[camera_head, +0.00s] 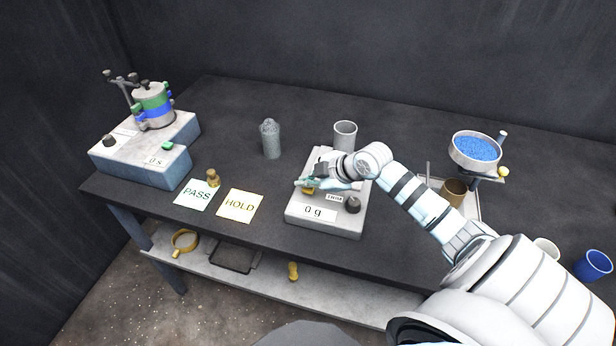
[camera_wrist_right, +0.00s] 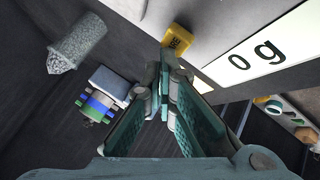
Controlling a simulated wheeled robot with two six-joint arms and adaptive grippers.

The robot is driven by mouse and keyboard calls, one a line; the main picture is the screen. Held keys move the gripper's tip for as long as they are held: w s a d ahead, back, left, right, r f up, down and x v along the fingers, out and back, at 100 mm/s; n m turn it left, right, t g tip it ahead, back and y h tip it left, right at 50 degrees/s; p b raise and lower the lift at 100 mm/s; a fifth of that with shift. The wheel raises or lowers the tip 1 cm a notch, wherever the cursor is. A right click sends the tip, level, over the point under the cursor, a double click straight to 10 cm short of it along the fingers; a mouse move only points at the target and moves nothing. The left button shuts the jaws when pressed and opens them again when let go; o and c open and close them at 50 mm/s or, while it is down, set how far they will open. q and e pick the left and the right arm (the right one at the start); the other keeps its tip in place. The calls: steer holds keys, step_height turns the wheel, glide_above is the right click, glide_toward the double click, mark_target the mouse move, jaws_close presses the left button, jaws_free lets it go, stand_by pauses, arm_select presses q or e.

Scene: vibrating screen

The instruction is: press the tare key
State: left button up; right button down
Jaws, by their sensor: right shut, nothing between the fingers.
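The scale (camera_head: 293,211) stands mid-table with its display (camera_head: 313,212) reading 0 g; the display also shows in the right wrist view (camera_wrist_right: 258,55). The yellow tare key (camera_head: 307,191) is on its top near the left side. In the right wrist view the key (camera_wrist_right: 177,38) has small lettering and lies just beyond my fingertips. My right gripper (camera_head: 302,183) is shut and empty, its tips at the key and partly covering it in the head view. I cannot tell whether they touch it. My left gripper is not in view.
A dark knob (camera_head: 352,205) sits on the scale's front right. A grey cup (camera_head: 345,135) stands behind my wrist and a grey cylinder (camera_head: 270,139) to the left. PASS (camera_head: 194,195) and HOLD (camera_head: 239,205) cards lie left. A blue-filled bowl (camera_head: 475,150) stands right.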

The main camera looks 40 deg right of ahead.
mark_target(307, 191)
steer(key=shift+f+b, duration=0.3)
steer(key=shift+f, duration=0.15)
stand_by(0.6)
steer(key=shift+r+p, duration=0.85)
steer(key=shift+r, duration=0.05)
step_height(307, 191, up, 5)
steer(key=p, duration=0.5)
steer(key=shift+r, duration=0.15)
steer(key=shift+f, duration=0.2)
stand_by(0.4)
